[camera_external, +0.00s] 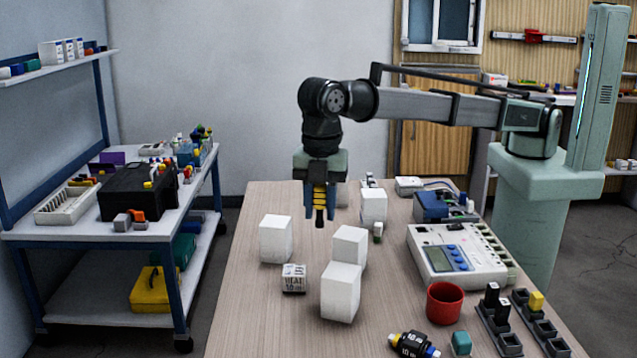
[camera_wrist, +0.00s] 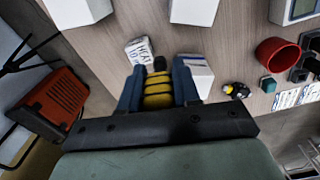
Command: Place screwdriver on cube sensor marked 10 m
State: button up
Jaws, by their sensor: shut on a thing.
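My gripper (camera_external: 320,205) is shut on a yellow-and-black striped screwdriver (camera_external: 320,196), held above the table with its dark end pointing down. In the wrist view the screwdriver (camera_wrist: 157,92) sits between my blue fingers (camera_wrist: 158,84). The small white cube sensor (camera_external: 293,280), with black print that seems to read "HEAT 10 m", stands on the table below and slightly left of the gripper. In the wrist view the cube sensor (camera_wrist: 138,50) lies just beyond the screwdriver's dark end, to its left. The screwdriver is apart from the cube.
Several plain white blocks stand around the cube: one behind it (camera_external: 276,238), one at front right (camera_external: 341,292), another behind that (camera_external: 350,246). A red cup (camera_external: 444,302), a white meter box (camera_external: 458,256) and black racks (camera_external: 498,326) fill the right side. The table's left front is clear.

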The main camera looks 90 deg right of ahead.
jog(key=r, duration=0.2)
send_over(294, 270)
jog(key=shift+d+f+n, duration=0.1)
jog(key=shift+f+n, duration=0.45)
jog(key=shift+f, duration=2.05)
jog(key=shift+f+n, duration=0.55)
jog(key=shift+f, duration=2)
jog(key=shift+f, duration=0.15)
jog(key=o, duration=1.1)
jog(key=shift+c, duration=0.2)
notch_tip(294, 270, up, 12)
jog(key=shift+r, duration=0.2)
